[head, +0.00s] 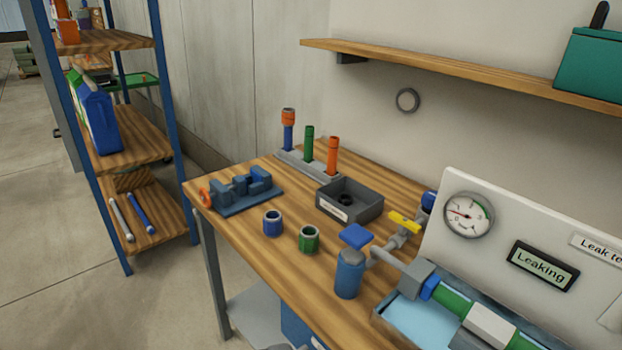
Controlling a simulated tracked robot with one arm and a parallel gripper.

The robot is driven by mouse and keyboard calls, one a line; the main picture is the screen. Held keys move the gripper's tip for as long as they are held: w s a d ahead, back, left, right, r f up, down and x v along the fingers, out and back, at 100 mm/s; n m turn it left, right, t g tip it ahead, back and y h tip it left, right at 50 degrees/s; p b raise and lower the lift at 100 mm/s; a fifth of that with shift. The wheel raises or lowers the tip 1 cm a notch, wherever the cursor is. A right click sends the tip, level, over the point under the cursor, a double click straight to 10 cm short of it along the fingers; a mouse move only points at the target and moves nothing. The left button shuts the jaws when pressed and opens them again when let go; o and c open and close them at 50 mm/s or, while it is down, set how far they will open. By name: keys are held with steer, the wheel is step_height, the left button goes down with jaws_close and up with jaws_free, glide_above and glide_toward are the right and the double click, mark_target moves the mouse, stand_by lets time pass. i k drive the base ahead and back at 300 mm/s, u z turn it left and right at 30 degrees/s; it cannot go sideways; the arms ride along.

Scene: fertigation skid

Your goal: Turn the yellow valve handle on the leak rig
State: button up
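The yellow valve handle (404,222) sits on grey pipework at the left end of the leak rig (459,302), at the right of the head view. The rig has a white back panel with a round gauge (468,216) and a display reading "Leaking" (542,266). A grey pipe runs from near the handle to a green pipe section over a tray of light blue water. A blue canister with a blue square top (350,268) stands just left of the pipe, close to the handle. My gripper is not in view.
The wooden workbench (260,235) holds blue and green rings, a grey bin (349,200), a blue fixture (246,191) and a rack with upright coloured tubes (310,165). A wall shelf (460,70) hangs above.

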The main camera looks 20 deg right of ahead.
mark_target(406, 224)
steer(key=u, duration=0.2)
steer(key=i, duration=1.4)
steer(key=z, duration=0.15)
